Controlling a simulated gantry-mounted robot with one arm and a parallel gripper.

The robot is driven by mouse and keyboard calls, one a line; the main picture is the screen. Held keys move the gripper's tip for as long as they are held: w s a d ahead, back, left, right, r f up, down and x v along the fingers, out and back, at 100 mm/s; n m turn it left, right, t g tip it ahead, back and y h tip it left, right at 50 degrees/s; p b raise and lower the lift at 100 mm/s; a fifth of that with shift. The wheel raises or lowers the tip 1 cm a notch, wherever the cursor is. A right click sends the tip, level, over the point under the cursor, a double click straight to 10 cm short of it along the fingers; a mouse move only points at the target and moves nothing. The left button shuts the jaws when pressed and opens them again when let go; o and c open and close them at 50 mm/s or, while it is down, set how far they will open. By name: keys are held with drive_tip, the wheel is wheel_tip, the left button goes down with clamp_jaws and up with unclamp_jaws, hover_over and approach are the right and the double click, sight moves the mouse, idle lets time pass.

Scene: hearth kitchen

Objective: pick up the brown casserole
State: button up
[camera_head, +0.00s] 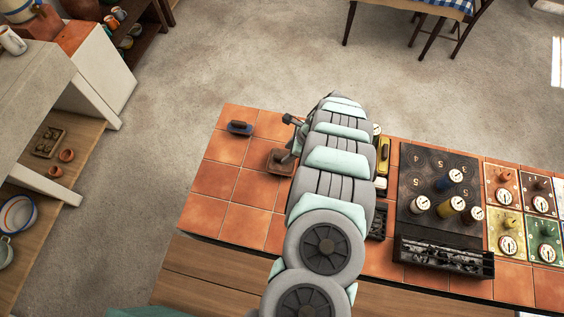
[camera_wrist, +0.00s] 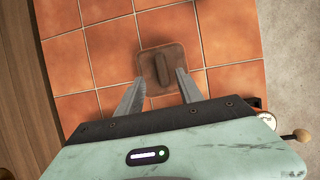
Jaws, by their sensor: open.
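The brown casserole (camera_head: 279,163) is a small square dish with a raised ridge on top. It sits on the terracotta tiled counter (camera_head: 211,180). In the wrist view the brown casserole (camera_wrist: 175,52) lies just ahead of my gripper, with its ridge between the lines of the fingers. My gripper (camera_head: 286,155) is above the casserole, partly hidden by my arm. In the wrist view my gripper (camera_wrist: 160,84) is open and empty, its fingertips near the dish's lower edge. I cannot tell the exact height gap.
A black stove plate (camera_head: 425,185) with several knobs or pots stands right of my arm. Tiles at the left are bare.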

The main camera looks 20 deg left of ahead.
sight(283, 157)
drive_tip(key=shift+w+a+f, duration=0.1)
drive_tip(key=shift+a+f, duration=0.15)
drive_tip(key=shift+f, duration=0.25)
drive_tip(key=shift+x, duration=1.95)
drive_tip(key=shift+d, duration=0.1)
clamp_jaws()
